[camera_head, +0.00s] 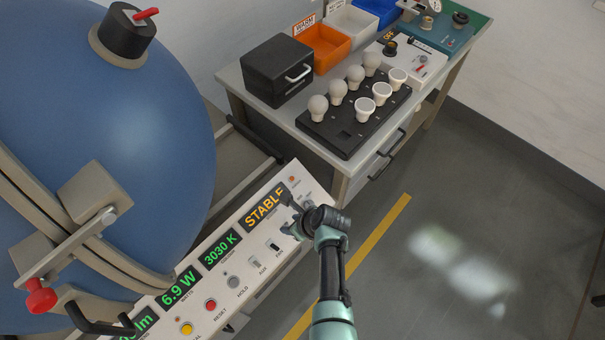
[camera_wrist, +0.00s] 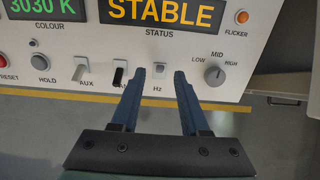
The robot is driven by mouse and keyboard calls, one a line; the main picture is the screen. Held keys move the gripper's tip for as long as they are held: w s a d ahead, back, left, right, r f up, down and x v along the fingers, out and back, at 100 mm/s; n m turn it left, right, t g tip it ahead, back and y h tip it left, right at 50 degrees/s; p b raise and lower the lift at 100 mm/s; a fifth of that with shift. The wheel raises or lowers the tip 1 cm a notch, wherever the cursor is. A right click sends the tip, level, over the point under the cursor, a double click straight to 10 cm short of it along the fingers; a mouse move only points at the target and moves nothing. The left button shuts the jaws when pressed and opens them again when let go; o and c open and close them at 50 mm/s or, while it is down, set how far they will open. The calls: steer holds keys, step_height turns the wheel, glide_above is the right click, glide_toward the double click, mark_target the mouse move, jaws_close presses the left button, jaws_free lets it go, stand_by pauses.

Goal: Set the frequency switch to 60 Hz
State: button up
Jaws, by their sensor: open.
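The frequency switch (camera_wrist: 159,70) is a small pale lever in a slot above the label Hz on the white control panel (camera_wrist: 185,98). Its lever position cannot be read clearly. My gripper (camera_wrist: 161,76) is open, with one blue finger at each side of the switch in the wrist view; contact cannot be told. In the head view my gripper (camera_head: 293,205) is at the right part of the panel (camera_head: 222,291) and hides the Hz switch.
Left of it are a black-slotted switch (camera_wrist: 120,74) and the AUX switch (camera_wrist: 82,69). A grey LOW/MID/HIGH knob (camera_wrist: 214,75) is close on the right. The STATUS display (camera_wrist: 163,12) reads STABLE. A bench with a bulb tray (camera_head: 346,136) stands behind.

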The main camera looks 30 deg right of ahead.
steer(key=p+v, duration=0.2)
steer(key=v, duration=0.7)
steer(key=shift+s+r, duration=0.15)
